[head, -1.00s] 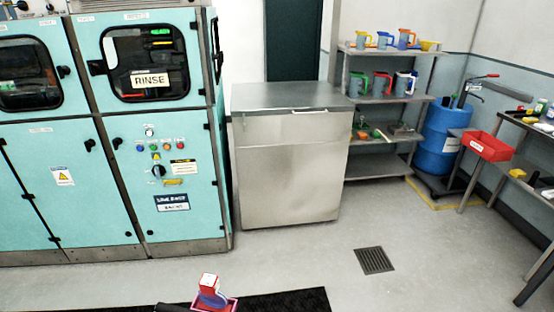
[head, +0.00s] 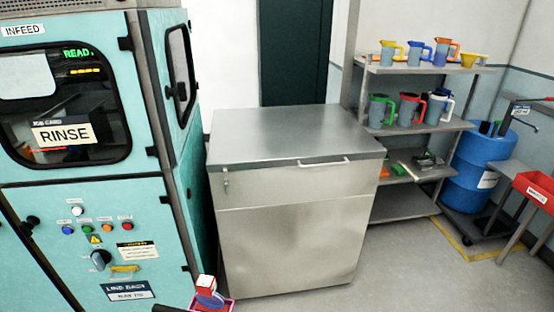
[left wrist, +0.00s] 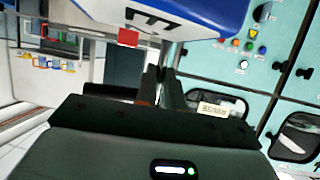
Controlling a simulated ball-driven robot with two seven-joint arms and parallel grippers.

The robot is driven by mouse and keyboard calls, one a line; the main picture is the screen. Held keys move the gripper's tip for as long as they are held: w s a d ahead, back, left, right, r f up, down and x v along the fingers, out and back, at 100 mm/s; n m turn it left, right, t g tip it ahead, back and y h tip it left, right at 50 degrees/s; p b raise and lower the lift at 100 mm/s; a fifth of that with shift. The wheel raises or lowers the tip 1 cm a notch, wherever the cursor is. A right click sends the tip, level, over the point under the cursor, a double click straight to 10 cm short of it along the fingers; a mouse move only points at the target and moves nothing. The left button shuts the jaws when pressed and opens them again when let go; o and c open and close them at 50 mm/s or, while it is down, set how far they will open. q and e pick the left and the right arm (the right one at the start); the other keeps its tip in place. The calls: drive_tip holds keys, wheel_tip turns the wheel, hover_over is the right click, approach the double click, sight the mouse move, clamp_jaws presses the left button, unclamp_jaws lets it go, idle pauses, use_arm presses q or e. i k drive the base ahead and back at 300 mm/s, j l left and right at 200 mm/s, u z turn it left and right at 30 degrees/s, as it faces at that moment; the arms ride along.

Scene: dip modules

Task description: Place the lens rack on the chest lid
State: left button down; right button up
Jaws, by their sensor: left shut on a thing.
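The chest is a brushed steel box, and its flat grey lid (head: 290,132) is closed and bare, with a handle on the front edge. The lens rack (head: 222,305) seems to be the small item at the bottom edge of the head view, with a magenta edge and red, white and blue parts; its lower part is cut off. In the left wrist view a blue and white body with a dark mark (left wrist: 150,15) fills the top. My left gripper (left wrist: 165,80) is shut on it, its dark fingers reaching up to it. My right gripper is not in view.
The teal rinse machine (head: 90,215) stands close on the left of the chest. A shelf (head: 415,125) with several jugs is behind right, beside a blue drum (head: 475,165). A red bin (head: 535,188) is at the right edge. Floor in front right is clear.

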sight(293, 137)
drive_tip(key=i+z, duration=0.15)
drive_tip(key=i, duration=0.55)
drive_tip(key=i+j+z, duration=0.1)
drive_tip(key=i, duration=0.6)
drive_tip(key=j, duration=0.1)
